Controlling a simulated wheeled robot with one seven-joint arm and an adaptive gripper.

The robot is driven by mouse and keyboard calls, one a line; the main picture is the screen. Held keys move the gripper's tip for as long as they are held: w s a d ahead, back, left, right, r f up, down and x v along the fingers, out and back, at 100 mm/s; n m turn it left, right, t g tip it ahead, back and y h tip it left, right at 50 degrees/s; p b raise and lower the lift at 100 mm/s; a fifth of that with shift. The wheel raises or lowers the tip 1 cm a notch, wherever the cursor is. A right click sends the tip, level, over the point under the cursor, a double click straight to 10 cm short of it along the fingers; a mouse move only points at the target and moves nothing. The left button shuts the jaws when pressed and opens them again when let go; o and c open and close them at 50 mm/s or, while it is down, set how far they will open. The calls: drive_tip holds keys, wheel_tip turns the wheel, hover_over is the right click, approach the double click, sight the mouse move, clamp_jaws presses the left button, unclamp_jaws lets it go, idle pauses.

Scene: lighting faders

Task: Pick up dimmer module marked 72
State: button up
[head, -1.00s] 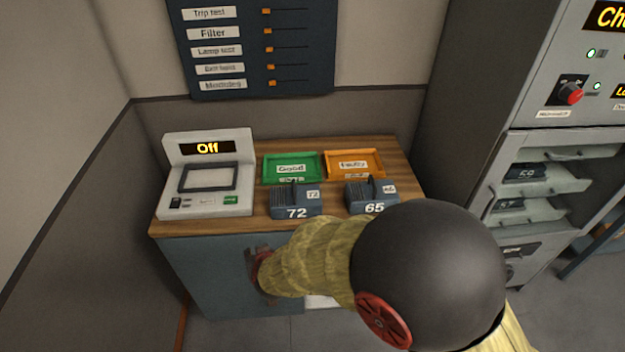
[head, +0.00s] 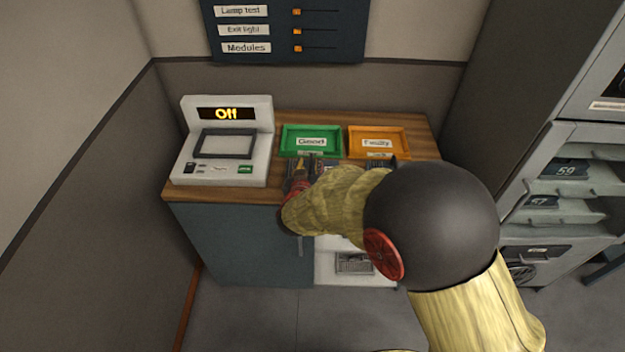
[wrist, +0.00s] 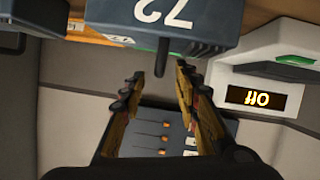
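The dimmer module marked 72 (wrist: 190,25) is a dark blue-grey block with a white number, upside down at the top of the wrist view. A thin dark handle (wrist: 161,57) sticks out of it between my fingertips. My gripper (wrist: 157,82) is open, with a finger on each side of the handle and visible gaps to both. In the head view my gripper (head: 298,182) is at the worktop's front edge, below the green tray, and mostly hides the module.
A green tray marked Good (head: 311,128) and an orange tray marked Faulty (head: 375,130) lie behind on the wooden worktop (head: 290,117). A tester reading Off (head: 225,180) stands to the left. A module rack (head: 565,150) is at right. My arm hides module 65.

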drive_tip(key=x, duration=0.2)
drive_tip(key=shift+w+f+b, duration=0.2)
drive_tip(key=shift+w+b, duration=0.1)
drive_tip(key=shift+b, duration=0.05)
drive_tip(key=c, duration=0.3)
clamp_jaws()
idle(0.6)
drive_tip(key=shift+r, duration=0.2)
